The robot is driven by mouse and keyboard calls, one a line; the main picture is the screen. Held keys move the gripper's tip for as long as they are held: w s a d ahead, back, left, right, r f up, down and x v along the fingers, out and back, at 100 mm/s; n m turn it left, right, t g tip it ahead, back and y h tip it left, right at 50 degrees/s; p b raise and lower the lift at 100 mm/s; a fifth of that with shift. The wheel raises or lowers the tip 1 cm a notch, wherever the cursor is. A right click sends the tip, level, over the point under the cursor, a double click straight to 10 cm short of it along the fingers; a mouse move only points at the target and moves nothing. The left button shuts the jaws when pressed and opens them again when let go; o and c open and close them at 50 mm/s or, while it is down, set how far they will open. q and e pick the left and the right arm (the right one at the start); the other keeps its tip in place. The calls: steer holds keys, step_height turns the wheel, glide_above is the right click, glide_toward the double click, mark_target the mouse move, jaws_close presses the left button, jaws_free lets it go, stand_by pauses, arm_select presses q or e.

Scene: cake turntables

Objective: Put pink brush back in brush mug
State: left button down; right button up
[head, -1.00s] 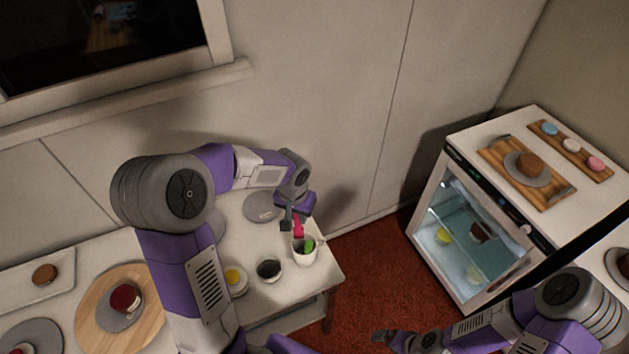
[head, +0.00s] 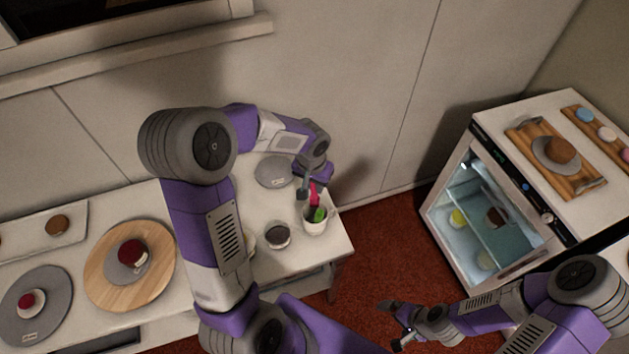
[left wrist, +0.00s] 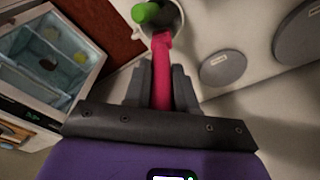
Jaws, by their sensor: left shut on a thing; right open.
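The pink brush (head: 314,192) is held in my left gripper (head: 308,190), which is shut on it over the right end of the white table. In the left wrist view the pink brush (left wrist: 162,80) runs between the two fingers toward the mug's opening. The white brush mug (head: 314,228) stands upright below, with a green brush (head: 319,214) in it. The brush's far end meets the mug's rim area (left wrist: 178,28); I cannot tell how deep it is inside. My right gripper (head: 394,326) is open and empty, low over the red floor.
A cup of dark contents (head: 277,236) stands left of the mug. A grey turntable (head: 274,172) lies behind. A wooden board (head: 105,290) with a cake is further left. A glass-fronted fridge (head: 490,205) stands to the right, across the red floor.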

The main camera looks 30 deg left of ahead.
mark_target(315, 200)
arm_select(q)
step_height(315, 200, down, 2)
steer(key=shift+f+b, duration=0.25)
steer(key=shift+b, duration=0.5)
steer(key=shift+f+b, duration=2.25)
steer(key=shift+f, duration=0.2)
steer(key=shift+f+b, duration=1.2)
steer(key=shift+f, duration=0.05)
steer(key=c, duration=0.8)
jaws_free()
steer(key=shift+c, duration=0.2)
steer(key=shift+r, duration=0.15)
